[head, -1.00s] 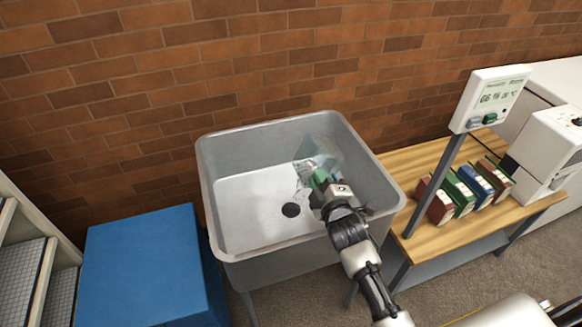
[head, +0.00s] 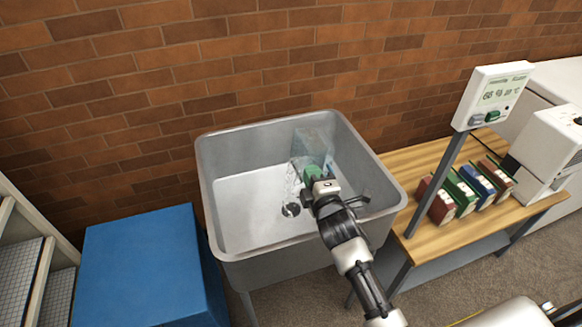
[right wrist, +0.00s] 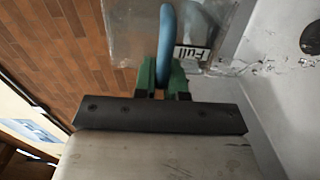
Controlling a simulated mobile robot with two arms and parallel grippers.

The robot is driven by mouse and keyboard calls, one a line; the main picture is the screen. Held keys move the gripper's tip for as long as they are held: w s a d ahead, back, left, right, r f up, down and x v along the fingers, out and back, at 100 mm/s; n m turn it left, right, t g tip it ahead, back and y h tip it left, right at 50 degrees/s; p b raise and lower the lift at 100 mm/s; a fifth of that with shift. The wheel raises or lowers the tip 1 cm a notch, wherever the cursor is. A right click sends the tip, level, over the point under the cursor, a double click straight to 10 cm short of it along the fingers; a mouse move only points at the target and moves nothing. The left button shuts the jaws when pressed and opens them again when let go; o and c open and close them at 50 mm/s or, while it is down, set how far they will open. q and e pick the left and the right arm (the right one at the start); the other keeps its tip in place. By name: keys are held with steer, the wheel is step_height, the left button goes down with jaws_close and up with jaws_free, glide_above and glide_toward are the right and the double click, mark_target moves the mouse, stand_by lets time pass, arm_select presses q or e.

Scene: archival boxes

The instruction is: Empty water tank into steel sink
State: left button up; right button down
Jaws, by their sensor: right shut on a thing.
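The steel sink (head: 232,229) stands against the brick wall, with a dark round drain in its floor. The clear water tank (head: 314,142) is over the sink's basin, tilted, with a thin clear stream falling from it near the drain. In the right wrist view the tank (right wrist: 133,28) shows a "Full" label and a blue handle (right wrist: 165,40). My right gripper (head: 313,172) reaches over the basin. Its green fingers (right wrist: 163,76) are shut on the tank's blue handle. Part of the tank is hidden behind the gripper in the head view. My left gripper is not in view.
A wooden table (head: 420,250) at the right holds several coloured boxes (head: 461,190), a device with a screen (head: 493,97) on a post, and a white machine (head: 547,150). A blue box (head: 140,265) stands left of the sink. Steps or shelves are at the far left.

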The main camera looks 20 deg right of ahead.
steer(key=shift+w+d, duration=0.1)
steer(key=shift+w, duration=0.1)
steer(key=shift+n, duration=0.4)
steer(key=shift+w+a+r+n, duration=0.15)
steer(key=shift+a+n, duration=0.4)
steer(key=shift+n, duration=0.65)
steer(key=shift+w, duration=0.15)
